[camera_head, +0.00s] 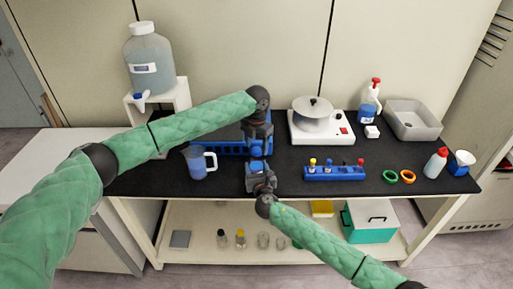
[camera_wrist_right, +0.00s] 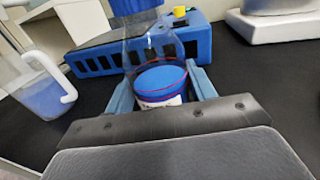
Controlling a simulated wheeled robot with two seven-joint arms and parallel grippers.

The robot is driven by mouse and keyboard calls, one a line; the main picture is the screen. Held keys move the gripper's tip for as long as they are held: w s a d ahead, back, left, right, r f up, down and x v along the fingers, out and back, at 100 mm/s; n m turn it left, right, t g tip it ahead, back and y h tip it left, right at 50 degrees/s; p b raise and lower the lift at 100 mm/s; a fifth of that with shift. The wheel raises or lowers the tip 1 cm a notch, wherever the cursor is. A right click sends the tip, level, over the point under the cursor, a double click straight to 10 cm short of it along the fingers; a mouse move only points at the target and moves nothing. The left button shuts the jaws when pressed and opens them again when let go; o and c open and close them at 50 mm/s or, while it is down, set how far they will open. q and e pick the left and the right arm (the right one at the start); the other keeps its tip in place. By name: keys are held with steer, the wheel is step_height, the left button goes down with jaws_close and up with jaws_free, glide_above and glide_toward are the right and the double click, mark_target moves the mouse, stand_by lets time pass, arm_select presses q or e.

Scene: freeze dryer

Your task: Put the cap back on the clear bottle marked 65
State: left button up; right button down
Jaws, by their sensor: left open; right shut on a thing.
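The clear bottle (camera_wrist_right: 140,52) with blue liquid and part of a white label stands between my right gripper's fingers (camera_wrist_right: 162,88) in the right wrist view. The number on it cannot be read. My right gripper (camera_head: 258,168) is shut on the bottle, over the front of the bench. A blue cap (camera_wrist_right: 134,5) shows at the bottle's top, cut off by the picture's upper edge, so its seating cannot be told. The cap also shows in the head view (camera_head: 256,151). My left gripper (camera_head: 257,138) is open just above and behind it.
A blue rack (camera_head: 229,149) stands behind the grippers, and a measuring jug (camera_head: 197,163) to their left. A blue tube rack (camera_head: 335,173) with several coloured caps is to the right. A white balance-like device (camera_head: 320,131) is behind.

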mark_target(258, 172)
arm_select(q)
step_height(258, 172, up, 10)
steer(key=shift+r, duration=0.2)
stand_by(0.3)
arm_select(e)
steer(key=shift+c, duration=2.2)
jaws_free()
arm_select(q)
steer(key=shift+f+b, duration=1.15)
arm_select(e)
steer(key=shift+s+d, duration=0.25)
steer(key=shift+s, duration=1)
steer(key=shift+s+d, duration=0.3)
steer(key=shift+s, duration=1)
steer(key=shift+s+d, duration=0.25)
steer(key=shift+s, duration=1)
steer(key=shift+f, duration=0.1)
